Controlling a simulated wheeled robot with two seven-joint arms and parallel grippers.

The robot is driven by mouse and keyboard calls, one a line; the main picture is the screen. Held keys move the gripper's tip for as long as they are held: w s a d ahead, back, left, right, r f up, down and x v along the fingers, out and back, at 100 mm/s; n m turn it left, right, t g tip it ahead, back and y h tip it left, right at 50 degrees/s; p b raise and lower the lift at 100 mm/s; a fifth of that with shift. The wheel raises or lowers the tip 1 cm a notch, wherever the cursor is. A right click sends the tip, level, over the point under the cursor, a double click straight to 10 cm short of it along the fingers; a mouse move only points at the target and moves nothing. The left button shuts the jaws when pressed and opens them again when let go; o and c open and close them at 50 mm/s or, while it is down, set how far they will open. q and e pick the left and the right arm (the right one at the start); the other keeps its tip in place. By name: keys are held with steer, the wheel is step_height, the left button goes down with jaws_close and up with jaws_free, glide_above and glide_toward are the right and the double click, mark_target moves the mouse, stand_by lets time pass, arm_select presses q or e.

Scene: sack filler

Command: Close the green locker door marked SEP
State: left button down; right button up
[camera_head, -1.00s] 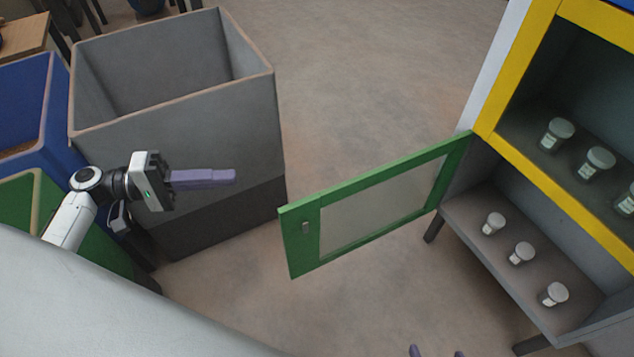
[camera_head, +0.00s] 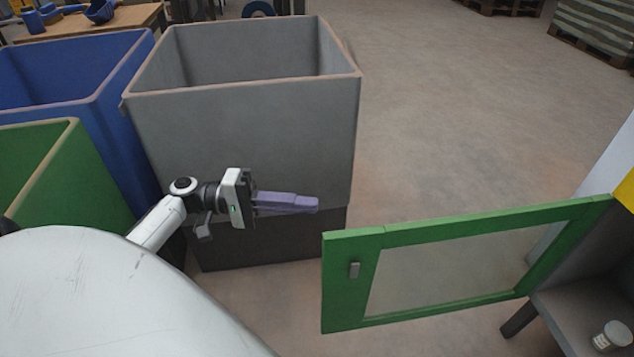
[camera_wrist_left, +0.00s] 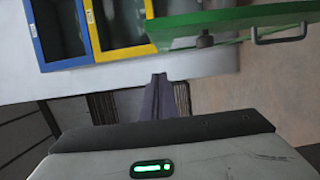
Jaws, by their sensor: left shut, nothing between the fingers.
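The green locker door (camera_head: 352,295) stands wide open in the head view, its free edge with a small handle plate toward my left gripper and its hinge side at the locker (camera_head: 594,262) on the right. It has a green frame around a clear pane. No SEP marking is legible. My left gripper (camera_head: 316,204) is shut and empty, a little left of the door's free edge and apart from it. My right gripper is out of view.
A large grey bin (camera_head: 250,130) stands behind my left gripper, with a blue bin (camera_head: 125,110) and a green bin (camera_head: 60,165) to its left. A white-lidded jar (camera_head: 611,337) sits on the locker's shelf. Floor beyond the door is clear.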

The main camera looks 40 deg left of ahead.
arm_select(q)
steer(key=w+d, duration=0.1)
steer(key=d, duration=0.2)
steer(key=w+d, duration=0.1)
steer(key=d, duration=0.5)
steer(key=shift+w, duration=0.4)
steer(key=shift+s+d, duration=0.35)
steer(key=shift+d, duration=0.1)
